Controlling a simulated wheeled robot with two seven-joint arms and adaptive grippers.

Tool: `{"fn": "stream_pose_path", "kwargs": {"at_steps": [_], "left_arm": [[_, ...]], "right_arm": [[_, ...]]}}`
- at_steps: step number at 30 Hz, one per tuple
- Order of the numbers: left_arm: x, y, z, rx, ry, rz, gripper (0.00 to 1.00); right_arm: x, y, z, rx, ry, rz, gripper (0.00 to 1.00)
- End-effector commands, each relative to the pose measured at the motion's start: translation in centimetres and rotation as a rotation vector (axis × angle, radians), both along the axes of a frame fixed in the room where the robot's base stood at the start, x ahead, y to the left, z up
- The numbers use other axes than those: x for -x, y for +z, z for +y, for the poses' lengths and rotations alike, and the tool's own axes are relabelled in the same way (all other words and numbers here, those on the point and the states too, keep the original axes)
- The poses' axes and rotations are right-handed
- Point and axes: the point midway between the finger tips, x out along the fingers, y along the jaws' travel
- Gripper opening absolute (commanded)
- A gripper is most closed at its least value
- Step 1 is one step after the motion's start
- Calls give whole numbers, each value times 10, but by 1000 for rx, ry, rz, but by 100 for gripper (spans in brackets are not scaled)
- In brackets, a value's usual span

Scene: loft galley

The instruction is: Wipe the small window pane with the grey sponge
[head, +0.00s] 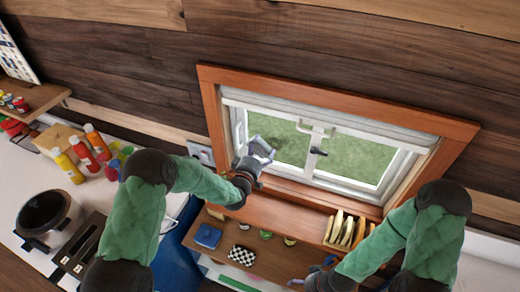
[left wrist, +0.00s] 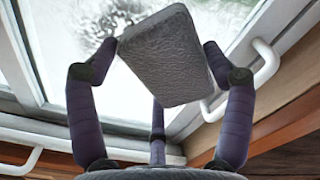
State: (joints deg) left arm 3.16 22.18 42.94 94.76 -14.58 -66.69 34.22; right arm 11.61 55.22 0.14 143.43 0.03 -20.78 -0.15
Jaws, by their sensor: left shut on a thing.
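The small window (head: 318,152) has a white frame, with a left pane (head: 284,143) and a right pane (head: 355,160). My left gripper (head: 257,160) is at the left pane's lower left corner, shut on the grey sponge (head: 262,147). In the left wrist view the sponge (left wrist: 165,58) is a grey block between the fingers of my gripper (left wrist: 160,70). Behind it the pane (left wrist: 80,40) shows whitish, patchy smears. I cannot tell whether the sponge touches the glass. My right gripper (head: 318,277) is low in the head view, below the sill; its fingers are too small to read.
A wooden sill (head: 290,212) runs under the window. A rack of yellowish plates (head: 345,230) stands right of centre. A blue item (head: 207,236) and a checkered item (head: 241,256) lie below. Bottles (head: 97,143) and a pot (head: 45,215) stand at left. White handles (left wrist: 262,62) flank the frame.

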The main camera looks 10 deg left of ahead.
Motion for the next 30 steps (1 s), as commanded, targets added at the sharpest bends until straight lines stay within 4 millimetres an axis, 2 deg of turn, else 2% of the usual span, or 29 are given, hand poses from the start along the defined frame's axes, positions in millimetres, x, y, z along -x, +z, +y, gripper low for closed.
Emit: {"fn": "stream_pose_path", "kwargs": {"at_steps": [30], "left_arm": [[-17,0,-3,0,1,-1,55]], "right_arm": [[0,-13,0,0,0,0,98]]}}
